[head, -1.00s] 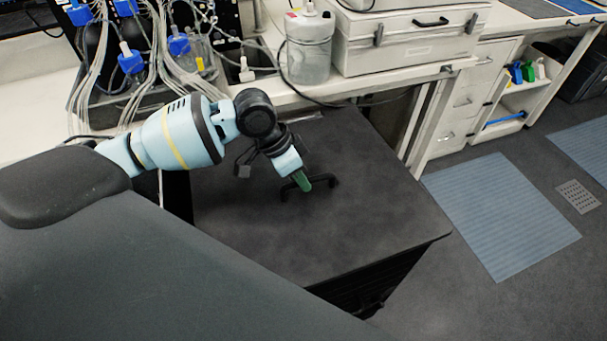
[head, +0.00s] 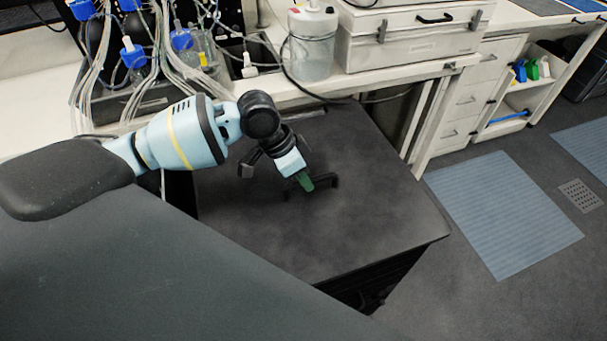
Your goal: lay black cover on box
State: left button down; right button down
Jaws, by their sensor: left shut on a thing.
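The black cover (head: 350,220) is a wide dark flat panel with a black handle (head: 325,183) on its top. My left gripper (head: 305,182) is shut on the handle, with its green fingertip at the handle's left part. The cover lies level, as far as I can see. Below its front right edge is a dark box-like body (head: 375,284), mostly in shadow. Whether the cover touches the box all round is hidden. My right gripper is not in view.
A white bench (head: 400,75) behind carries a clear jar (head: 312,45), a grey case (head: 410,45) and blue-capped bottles with tubing (head: 133,55). White drawers (head: 465,105) stand at the right. Open floor with blue mats (head: 503,213) lies to the right.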

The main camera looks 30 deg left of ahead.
pick_arm(q)
jog(key=shift+f, duration=0.2)
jog(key=c, duration=1.3)
grip_release()
jog(key=shift+c, duration=0.2)
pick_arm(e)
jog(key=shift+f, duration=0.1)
pick_arm(q)
jog(key=shift+f, duration=0.1)
jog(key=v, duration=0.8)
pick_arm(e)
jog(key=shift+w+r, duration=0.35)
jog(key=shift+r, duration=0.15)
pick_arm(q)
jog(key=shift+p, duration=0.3)
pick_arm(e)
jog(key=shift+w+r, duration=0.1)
